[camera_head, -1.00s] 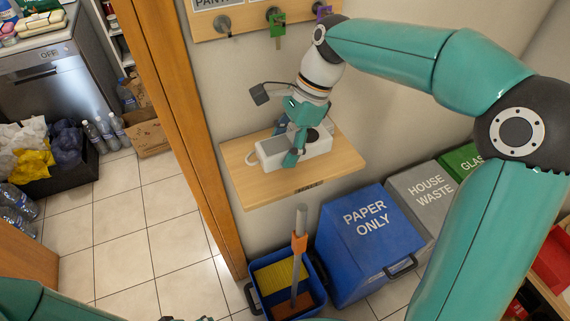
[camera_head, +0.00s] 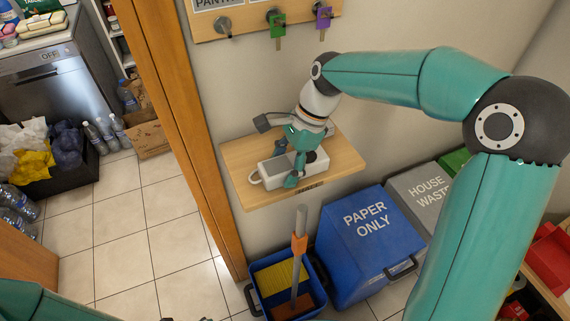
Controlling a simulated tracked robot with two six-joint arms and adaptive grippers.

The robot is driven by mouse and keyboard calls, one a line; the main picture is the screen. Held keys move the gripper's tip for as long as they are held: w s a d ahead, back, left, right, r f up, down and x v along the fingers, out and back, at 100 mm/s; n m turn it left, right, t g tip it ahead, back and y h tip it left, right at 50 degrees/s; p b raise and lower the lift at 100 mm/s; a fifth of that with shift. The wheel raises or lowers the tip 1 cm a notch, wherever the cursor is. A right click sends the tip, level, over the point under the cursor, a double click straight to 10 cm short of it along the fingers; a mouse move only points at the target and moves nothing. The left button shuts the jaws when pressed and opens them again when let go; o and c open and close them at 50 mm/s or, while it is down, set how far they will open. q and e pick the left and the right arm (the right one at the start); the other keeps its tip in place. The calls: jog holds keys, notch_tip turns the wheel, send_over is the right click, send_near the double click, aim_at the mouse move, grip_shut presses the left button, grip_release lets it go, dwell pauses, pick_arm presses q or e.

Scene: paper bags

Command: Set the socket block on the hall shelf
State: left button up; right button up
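The wooden hall shelf (camera_head: 338,148) is fixed to the wall in the middle of the view. The white socket block (camera_head: 268,173), with its pale cord loop at the left end, is at the shelf's front part, near the front edge. My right gripper (camera_head: 292,166) comes down over the block from above, with one finger on its near side and the other behind it. It looks shut on the block. The gripper hides part of the block. I cannot tell whether the block's underside touches the shelf. Only part of my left arm shows at the bottom left; its gripper is out of view.
A key rack with a green tag (camera_head: 277,27) and a purple tag (camera_head: 323,18) hangs above the shelf. Below are a blue mop bucket (camera_head: 261,268) with an upright handle, a blue paper bin (camera_head: 367,227) and a grey bin (camera_head: 425,187). A wooden door frame (camera_head: 178,118) stands left.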

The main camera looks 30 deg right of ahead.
jog(key=shift+o, duration=0.9)
jog(key=shift+r, duration=0.15)
jog(key=v, duration=1.2)
jog(key=shift+s, duration=0.1)
